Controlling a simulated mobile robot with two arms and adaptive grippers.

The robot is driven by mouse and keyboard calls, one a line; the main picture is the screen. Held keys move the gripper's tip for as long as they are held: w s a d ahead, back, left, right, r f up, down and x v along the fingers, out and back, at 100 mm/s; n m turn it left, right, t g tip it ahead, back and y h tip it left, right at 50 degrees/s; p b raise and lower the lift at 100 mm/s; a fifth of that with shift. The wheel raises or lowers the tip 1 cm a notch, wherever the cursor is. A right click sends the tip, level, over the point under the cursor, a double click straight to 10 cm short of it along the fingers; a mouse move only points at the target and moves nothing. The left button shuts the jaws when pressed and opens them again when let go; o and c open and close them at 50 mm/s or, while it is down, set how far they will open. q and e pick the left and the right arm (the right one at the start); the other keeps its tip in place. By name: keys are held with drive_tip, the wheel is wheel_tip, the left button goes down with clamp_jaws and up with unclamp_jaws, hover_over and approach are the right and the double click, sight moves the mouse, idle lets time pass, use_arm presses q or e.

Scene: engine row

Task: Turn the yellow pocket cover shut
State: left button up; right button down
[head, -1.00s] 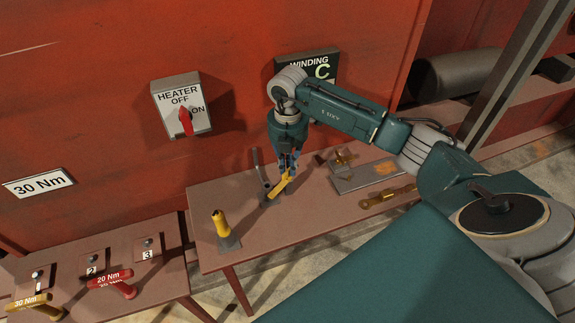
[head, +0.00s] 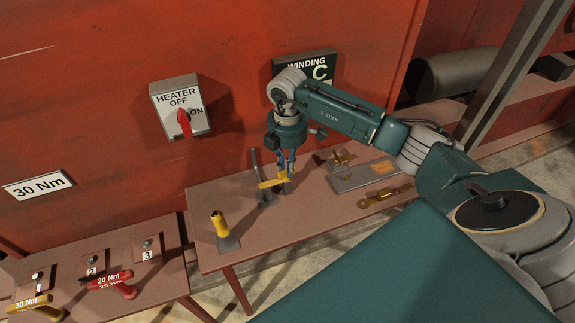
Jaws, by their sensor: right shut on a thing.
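A flat yellow piece, which looks like the pocket cover (head: 270,184), is at a small grey fixture (head: 266,199) on the brown bench. It lies nearly level across the view, its free end to the left. My right gripper (head: 287,176) points down from above and is shut on the right end of the yellow piece. The fingers hide part of that end and of the fixture behind. I cannot tell whether the pocket under the cover is covered. My left gripper is not in view.
A yellow post (head: 219,224) on a grey base stands left on the bench (head: 275,233). A grey lever (head: 254,162) rises behind the cover. A grey plate (head: 352,177) with brass parts and a brass tool (head: 388,197) lie right. A heater switch (head: 181,107) is on the red wall.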

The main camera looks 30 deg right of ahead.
drive_tip(key=shift+w+d+r, duration=0.1)
drive_tip(key=c, duration=1.7)
unclamp_jaws()
drive_tip(key=shift+c, duration=0.2)
wheel_tip(320, 180, up, 12)
